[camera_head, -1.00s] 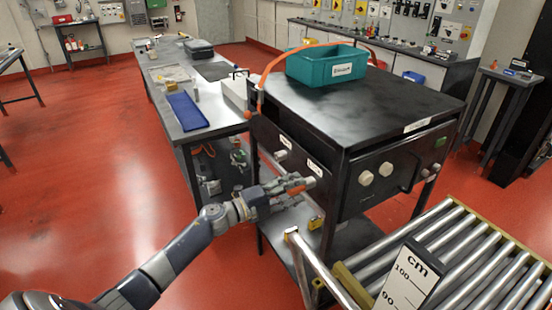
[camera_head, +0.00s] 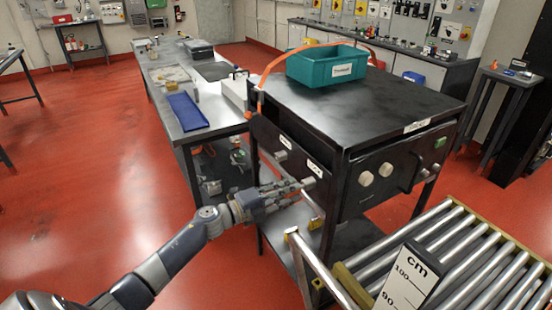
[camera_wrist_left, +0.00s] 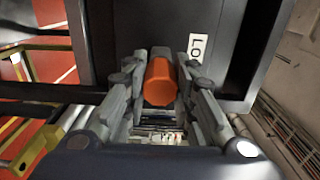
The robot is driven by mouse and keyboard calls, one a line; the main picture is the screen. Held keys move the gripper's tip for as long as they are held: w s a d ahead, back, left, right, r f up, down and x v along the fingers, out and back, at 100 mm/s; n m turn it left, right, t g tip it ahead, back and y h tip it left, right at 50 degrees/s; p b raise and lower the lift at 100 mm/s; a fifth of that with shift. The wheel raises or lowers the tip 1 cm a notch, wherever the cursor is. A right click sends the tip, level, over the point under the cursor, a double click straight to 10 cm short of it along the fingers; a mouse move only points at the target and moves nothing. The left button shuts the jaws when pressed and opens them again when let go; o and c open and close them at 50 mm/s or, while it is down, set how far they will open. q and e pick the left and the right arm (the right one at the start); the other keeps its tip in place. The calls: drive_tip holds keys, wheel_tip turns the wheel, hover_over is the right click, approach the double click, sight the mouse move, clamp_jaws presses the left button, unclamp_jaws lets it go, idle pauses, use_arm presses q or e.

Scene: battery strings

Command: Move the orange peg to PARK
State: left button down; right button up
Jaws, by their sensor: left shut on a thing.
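The orange peg (camera_wrist_left: 160,82) sits between the fingers of my left gripper (camera_wrist_left: 161,70) in the left wrist view. My left gripper (camera_head: 308,185) is shut on it, close to the side panel of the black cabinet (camera_head: 295,150). In the head view the fingers hide the peg. A white label (camera_head: 314,166), apparently reading LOCK, is on the panel just above the fingertips; its first letters (camera_wrist_left: 197,60) show in the wrist view. Another small label (camera_head: 286,141) is further left, unreadable, with a pale knob (camera_head: 281,156) below it. I cannot tell whether the peg is seated in a hole.
A teal bin (camera_head: 328,65) and an orange hose (camera_head: 283,62) are on the cabinet top. A roller conveyor (camera_head: 450,260) with a cm scale (camera_head: 408,279) stands at the lower right. A long bench (camera_head: 195,95) is behind. Red floor is open at the left.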

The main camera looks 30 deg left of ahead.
use_arm(q)
drive_tip(key=shift+s+a, duration=0.35)
drive_tip(key=shift+s, duration=0.3)
drive_tip(key=shift+v, duration=0.85)
idle(0.3)
drive_tip(key=shift+s+a, duration=0.1)
drive_tip(key=shift+p+v, duration=0.45)
drive_tip(key=shift+v, duration=2.05)
